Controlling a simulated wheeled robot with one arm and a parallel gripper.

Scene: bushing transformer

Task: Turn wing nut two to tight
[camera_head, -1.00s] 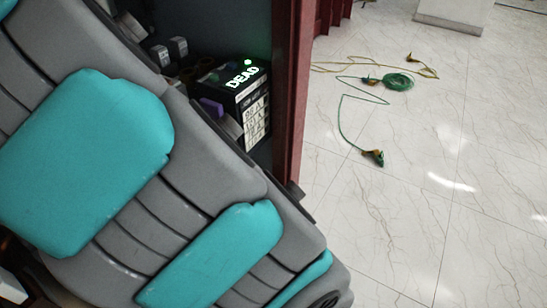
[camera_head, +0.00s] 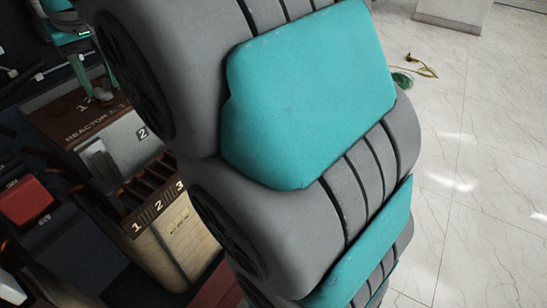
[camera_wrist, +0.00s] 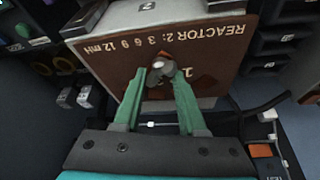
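A small metal wing nut (camera_wrist: 163,70) stands on a brown panel (camera_wrist: 213,55) in the wrist view. The panel's lettering reads REACTOR 2, upside down, and a figure 1 shows just right of the nut. My gripper (camera_wrist: 161,82) has its two green fingers apart, with the nut between or just beyond the tips. I cannot make out contact. In the head view my gripper (camera_head: 97,92) is small at the upper left, over the brown reactor panel (camera_head: 78,124). The nut there is hidden or too small to tell.
My arm fills the middle of the head view. A beige block marked 1, 2, 3 (camera_head: 172,238) and a red box (camera_head: 28,200) stand near the reactor. A green and yellow cable (camera_head: 415,68) lies on the open tiled floor at right.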

